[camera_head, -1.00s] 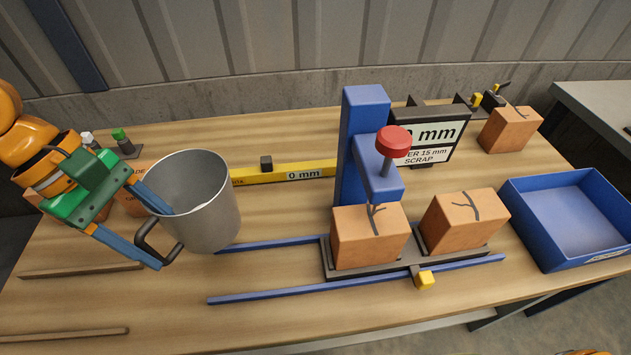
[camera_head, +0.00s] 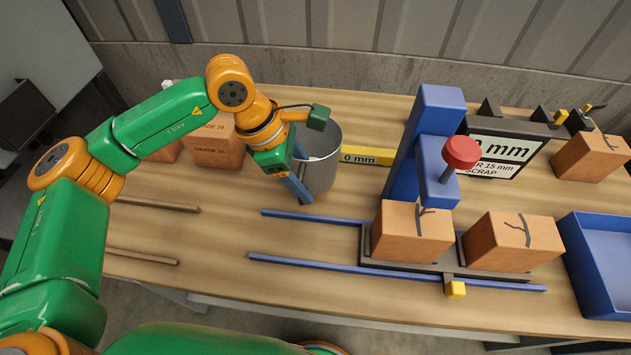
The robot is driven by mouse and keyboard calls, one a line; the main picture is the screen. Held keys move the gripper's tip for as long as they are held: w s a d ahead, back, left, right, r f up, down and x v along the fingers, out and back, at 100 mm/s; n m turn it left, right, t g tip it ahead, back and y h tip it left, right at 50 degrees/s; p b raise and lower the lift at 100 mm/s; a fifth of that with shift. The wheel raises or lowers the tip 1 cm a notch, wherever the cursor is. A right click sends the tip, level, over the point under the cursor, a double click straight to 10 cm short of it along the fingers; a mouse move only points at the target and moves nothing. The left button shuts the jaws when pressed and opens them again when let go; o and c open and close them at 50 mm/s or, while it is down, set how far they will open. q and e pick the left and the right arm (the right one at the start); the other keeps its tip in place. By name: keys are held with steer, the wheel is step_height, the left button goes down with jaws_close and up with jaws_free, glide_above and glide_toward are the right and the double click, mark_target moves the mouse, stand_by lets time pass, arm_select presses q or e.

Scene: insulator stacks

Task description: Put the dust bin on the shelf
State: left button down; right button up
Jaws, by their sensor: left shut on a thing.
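A grey metal bin (camera_head: 322,165) with an open top is at the back middle of the workbench (camera_head: 220,245). My left gripper (camera_head: 300,188), with blue fingers, is shut on the bin's left side. The gripper hides that side of the bin, and its handle cannot be made out. I cannot tell whether the bin's base touches the bench. No shelf can be clearly identified. My right gripper is not in view.
A blue press (camera_head: 425,145) with a red knob (camera_head: 461,152) stands right of the bin. Two cracked blocks (camera_head: 411,232) sit on a carriage over blue rails (camera_head: 330,267). A sign (camera_head: 500,150), blue tray (camera_head: 602,260) and "GRADE" blocks (camera_head: 217,148) flank them. Wooden strips (camera_head: 155,203) lie left.

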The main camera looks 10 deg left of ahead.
mark_target(313, 192)
arm_select(q)
steer(key=p+x, duration=0.1)
steer(key=x, duration=0.1)
steer(key=p+x, duration=0.1)
steer(key=x, duration=0.1)
steer(key=shift+w+a+f, duration=0.1)
steer(key=shift+w+f, duration=0.1)
steer(key=shift+f, duration=0.5)
steer(key=shift+f+b, duration=0.15)
steer(key=shift+b, duration=0.15)
steer(key=shift+c, duration=0.8)
jaws_free()
